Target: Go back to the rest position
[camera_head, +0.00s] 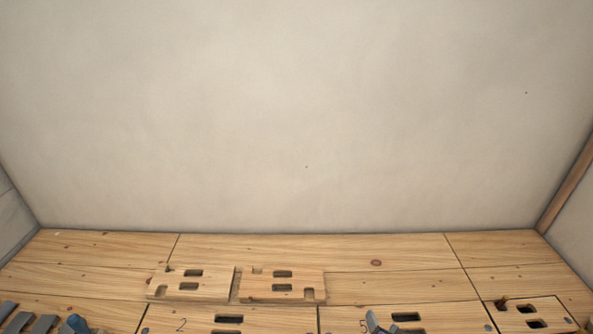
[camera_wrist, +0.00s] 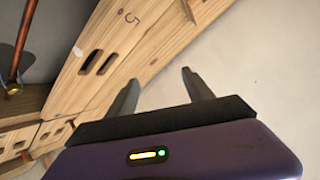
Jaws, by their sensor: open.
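My gripper (camera_wrist: 162,94) shows in the wrist view with its two dark fingers spread apart and nothing between them. It faces a plain pale wall and a wooden board marked 5 (camera_wrist: 128,42), which crosses the upper left of that view on a slant. The fingertips appear close to the board's edge, but I cannot tell whether they touch it. My gripper does not show in the head view.
In the head view, slotted wooden blocks (camera_head: 282,298) stand on the wooden bench (camera_head: 400,289) before a bare wall (camera_head: 300,120). Grey pieces (camera_head: 42,324) lie at the lower left. A copper pipe (camera_wrist: 22,42) stands at the left of the wrist view.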

